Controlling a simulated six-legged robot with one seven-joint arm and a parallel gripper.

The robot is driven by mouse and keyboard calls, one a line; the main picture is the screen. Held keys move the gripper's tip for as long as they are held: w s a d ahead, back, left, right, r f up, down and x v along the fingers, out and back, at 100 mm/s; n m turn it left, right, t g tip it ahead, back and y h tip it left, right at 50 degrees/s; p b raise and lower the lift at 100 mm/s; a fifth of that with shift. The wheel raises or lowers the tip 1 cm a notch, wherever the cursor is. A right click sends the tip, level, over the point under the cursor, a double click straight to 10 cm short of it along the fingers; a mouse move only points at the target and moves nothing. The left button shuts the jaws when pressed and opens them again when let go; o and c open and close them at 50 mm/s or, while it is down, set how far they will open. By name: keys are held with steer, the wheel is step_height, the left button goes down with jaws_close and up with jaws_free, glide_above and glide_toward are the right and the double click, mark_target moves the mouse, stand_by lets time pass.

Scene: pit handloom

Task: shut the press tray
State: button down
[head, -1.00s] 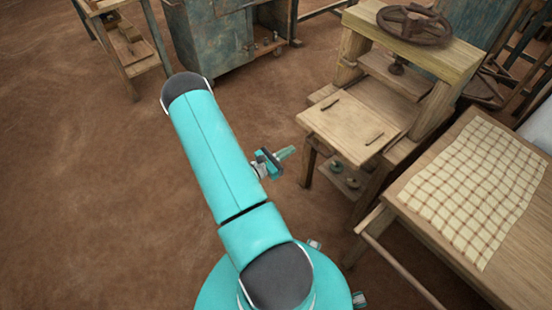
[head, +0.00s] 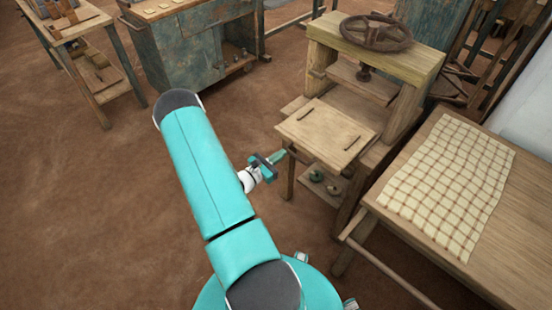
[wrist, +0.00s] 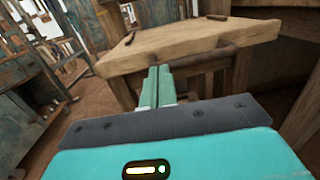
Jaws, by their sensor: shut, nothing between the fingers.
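The press tray (head: 326,133) is a pale wooden board with two dark bars on top. It sticks out from the front of the wooden press (head: 385,70), which has a dark handwheel (head: 376,32) above. My gripper (head: 280,156) is at the tray's front left corner in the head view. In the wrist view my gripper (wrist: 158,76) is shut and empty, its green fingertips just below the front edge of the tray (wrist: 190,42). A dark handle (wrist: 205,60) runs along that edge beside the fingertips; I cannot tell whether they touch it.
A wooden table (head: 500,240) with a checked cloth (head: 450,180) stands at the right, close to the press. A blue-grey cabinet (head: 190,55) and a workbench (head: 75,45) stand at the back left. The brown floor at the left is clear.

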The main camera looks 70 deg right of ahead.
mark_target(317, 124)
steer(key=x, duration=1.3)
steer(key=w+f+x, duration=0.1)
steer(key=x, duration=0.5)
steer(key=shift+s+d, duration=0.1)
steer(key=shift+d, duration=0.5)
steer(key=shift+s+d+r, duration=0.15)
steer(key=shift+s+d, duration=0.15)
steer(key=shift+d, duration=0.15)
steer(key=shift+w+a+f, duration=0.2)
steer(key=shift+w+a, duration=0.15)
steer(key=v, duration=1.3)
steer(key=shift+w+a, duration=0.25)
steer(key=shift+w, duration=0.05)
steer(key=shift+r, duration=0.1)
